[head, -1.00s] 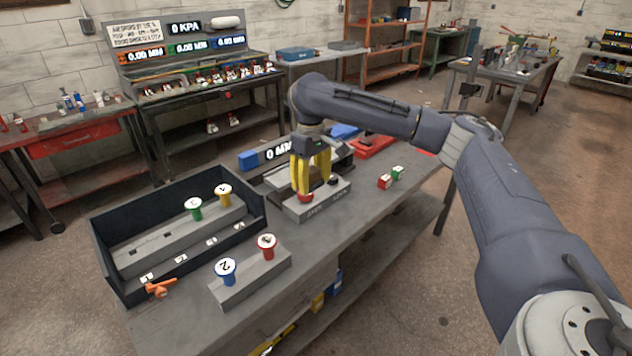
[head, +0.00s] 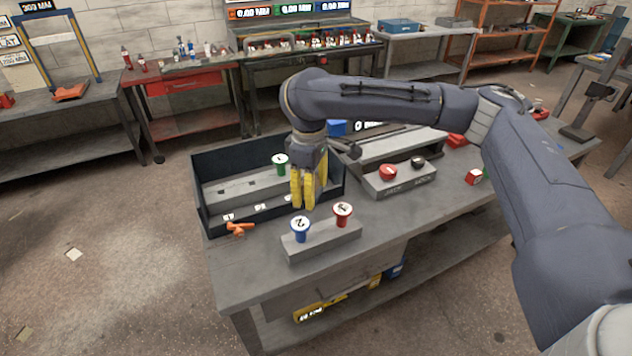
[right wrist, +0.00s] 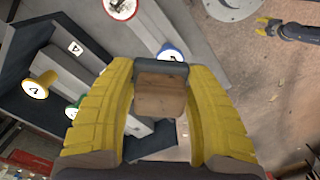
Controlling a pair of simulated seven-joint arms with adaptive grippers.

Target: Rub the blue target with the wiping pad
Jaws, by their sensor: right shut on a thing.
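My right gripper (head: 303,204) points down over the near side of the dark tray, just behind the grey block with the blue and red pegs. In the right wrist view its yellow fingers are shut on a small brown block with a grey edge (right wrist: 158,95), which seems to be the wiping pad. The blue peg (head: 300,228), with a white top marked 2, stands upright on the block; I cannot tell whether it is the blue target. Its blue rim shows just past the pad in the right wrist view (right wrist: 172,50). My left gripper (right wrist: 267,27) appears small at top right there, its opening unclear.
The red peg (head: 342,213) stands beside the blue one. The dark tray (head: 200,205) holds a green peg (head: 280,163); an orange item (head: 240,229) lies at its front. A grey block with red and black buttons (head: 400,180) is to the right.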

